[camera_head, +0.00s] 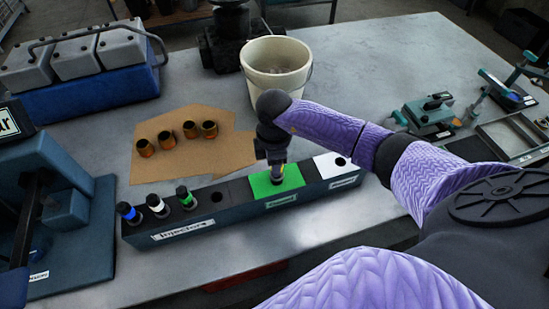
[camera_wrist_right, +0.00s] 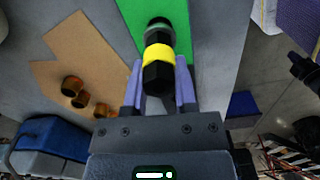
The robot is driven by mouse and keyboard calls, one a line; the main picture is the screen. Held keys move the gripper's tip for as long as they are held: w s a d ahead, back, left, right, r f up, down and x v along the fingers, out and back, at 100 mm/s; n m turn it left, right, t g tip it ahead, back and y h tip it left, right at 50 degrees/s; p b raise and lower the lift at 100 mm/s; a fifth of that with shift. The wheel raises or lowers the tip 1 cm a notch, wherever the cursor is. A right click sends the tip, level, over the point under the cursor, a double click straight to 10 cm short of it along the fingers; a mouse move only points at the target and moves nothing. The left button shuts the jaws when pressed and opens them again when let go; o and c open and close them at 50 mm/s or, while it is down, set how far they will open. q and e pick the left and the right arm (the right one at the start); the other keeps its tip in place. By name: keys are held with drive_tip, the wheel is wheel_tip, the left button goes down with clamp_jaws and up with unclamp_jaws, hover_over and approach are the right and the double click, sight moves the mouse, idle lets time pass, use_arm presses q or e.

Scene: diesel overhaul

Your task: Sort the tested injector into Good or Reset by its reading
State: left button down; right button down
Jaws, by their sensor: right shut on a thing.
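My right gripper (camera_head: 277,160) is shut on a yellow-banded black injector (camera_wrist_right: 158,52), pointing down over the green section (camera_head: 291,180) of the long dark rack (camera_head: 232,222). The injector's lower end meets the green area in the wrist view; I cannot tell whether it sits in the hole. The white section (camera_head: 326,163) to the right has an open hole. Small labels on the front of both sections are too small to read. Blue- (camera_head: 128,213), white- (camera_head: 156,206) and green-banded (camera_head: 185,197) injectors stand in the rack's left part, labelled Injectors. My left gripper is out of view.
A cream bucket (camera_head: 262,92) stands behind my right gripper. Several copper-coloured cups (camera_head: 167,139) sit on cardboard (camera_head: 222,150) behind the rack. A dark blue machine (camera_head: 62,225) stands at left. Teal tools (camera_head: 428,117) lie at right.

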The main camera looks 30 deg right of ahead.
drive_tip(key=shift+f+b, duration=0.5)
drive_tip(key=shift+f, duration=0.35)
drive_tip(key=shift+r, duration=0.1)
unclamp_jaws()
idle(0.3)
drive_tip(key=shift+p, duration=0.3)
wheel_tip(320, 180, up, 7)
drive_tip(key=p, duration=0.7)
drive_tip(key=shift+r, duration=0.1)
